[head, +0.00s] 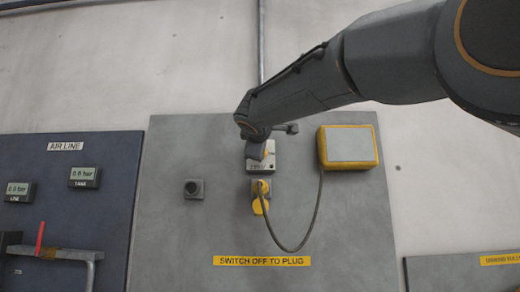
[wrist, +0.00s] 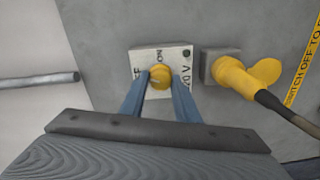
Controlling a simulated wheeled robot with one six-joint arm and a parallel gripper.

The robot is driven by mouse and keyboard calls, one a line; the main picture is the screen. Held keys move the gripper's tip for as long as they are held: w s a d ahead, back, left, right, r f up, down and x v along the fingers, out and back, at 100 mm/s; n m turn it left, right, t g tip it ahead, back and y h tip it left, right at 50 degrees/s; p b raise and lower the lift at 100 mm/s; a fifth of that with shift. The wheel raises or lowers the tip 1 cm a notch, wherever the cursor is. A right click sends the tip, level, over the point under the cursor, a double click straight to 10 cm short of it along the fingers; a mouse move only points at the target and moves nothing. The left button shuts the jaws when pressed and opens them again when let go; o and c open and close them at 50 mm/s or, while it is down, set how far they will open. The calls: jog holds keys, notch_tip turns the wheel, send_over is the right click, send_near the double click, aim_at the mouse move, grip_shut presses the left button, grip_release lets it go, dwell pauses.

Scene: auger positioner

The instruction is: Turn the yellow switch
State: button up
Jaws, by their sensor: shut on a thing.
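The yellow switch (wrist: 160,76) is a round knob on a light square plate (wrist: 179,55) marked "ON" and a voltage. In the wrist view, my gripper (wrist: 160,84) has its two blue fingers on either side of the knob, shut on it. In the head view, my gripper (head: 258,148) is at the switch plate (head: 262,166) on the grey panel. It hides most of the knob there.
A yellow plug (head: 260,188) with a hanging cable sits in a socket just below the switch; the plug also shows in the wrist view (wrist: 245,76). A yellow-framed box (head: 347,146) is to the right. A "SWITCH OFF TO PLUG" label (head: 262,261) is below. A dark air-line panel (head: 80,210) stands left.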

jog(key=shift+f+n+p, duration=0.1)
jog(key=shift+n+p, duration=0.35)
jog(key=shift+n, duration=1.65)
jog(key=o, duration=1)
jog(key=shift+w+a, duration=0.1)
jog(key=s+b, duration=0.3)
jog(key=s, duration=0.5)
jog(key=shift+a, duration=0.1)
